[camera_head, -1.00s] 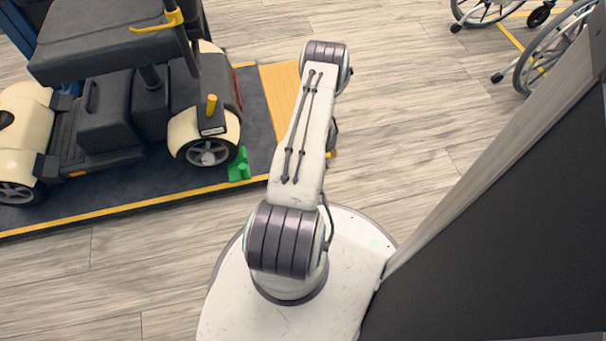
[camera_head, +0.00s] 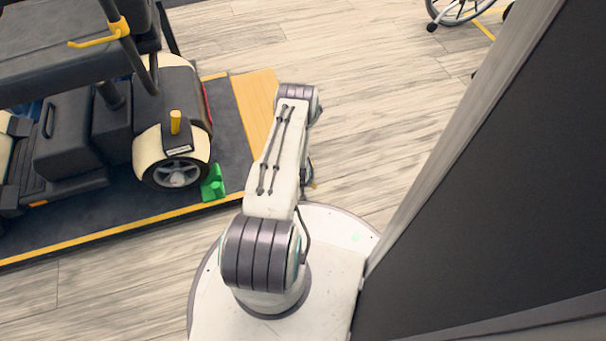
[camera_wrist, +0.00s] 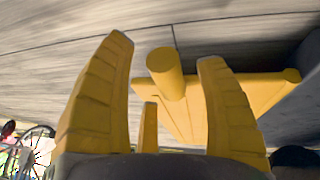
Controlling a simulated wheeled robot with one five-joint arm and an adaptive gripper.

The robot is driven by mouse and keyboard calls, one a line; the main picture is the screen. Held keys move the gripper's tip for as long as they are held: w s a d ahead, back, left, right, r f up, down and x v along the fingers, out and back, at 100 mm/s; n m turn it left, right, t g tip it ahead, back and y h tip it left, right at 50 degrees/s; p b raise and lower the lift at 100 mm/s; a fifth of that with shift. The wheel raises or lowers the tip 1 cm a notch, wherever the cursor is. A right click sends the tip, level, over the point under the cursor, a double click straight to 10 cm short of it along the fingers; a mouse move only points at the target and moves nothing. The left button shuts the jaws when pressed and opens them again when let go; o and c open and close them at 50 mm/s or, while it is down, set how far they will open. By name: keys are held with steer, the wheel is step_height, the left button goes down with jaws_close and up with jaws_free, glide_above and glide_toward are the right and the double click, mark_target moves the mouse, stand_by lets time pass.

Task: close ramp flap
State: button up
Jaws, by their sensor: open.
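The ramp flap (camera_head: 254,108) is a yellow-orange panel at the right end of the dark scooter platform (camera_head: 232,160), left of my arm in the head view. It looks lowered, though its exact angle is unclear. In the wrist view, a yellow panel (camera_wrist: 190,118) with a thick round post (camera_wrist: 165,74), seemingly the flap and its handle, lies in front of my gripper (camera_wrist: 165,52). The arm mostly hides my gripper in the head view.
A cream and black scooter (camera_head: 165,130) stands on the platform, with a green chock (camera_head: 213,184) by its wheel. A large dark panel (camera_head: 490,200) stands close at the right. A wheelchair (camera_head: 455,10) is at the back. Wooden floor behind my arm is clear.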

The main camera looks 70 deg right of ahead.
steer(key=shift+d+f, duration=0.1)
steer(key=shift+f, duration=0.05)
steer(key=c, duration=1.3)
steer(key=shift+r, duration=0.3)
jaws_close()
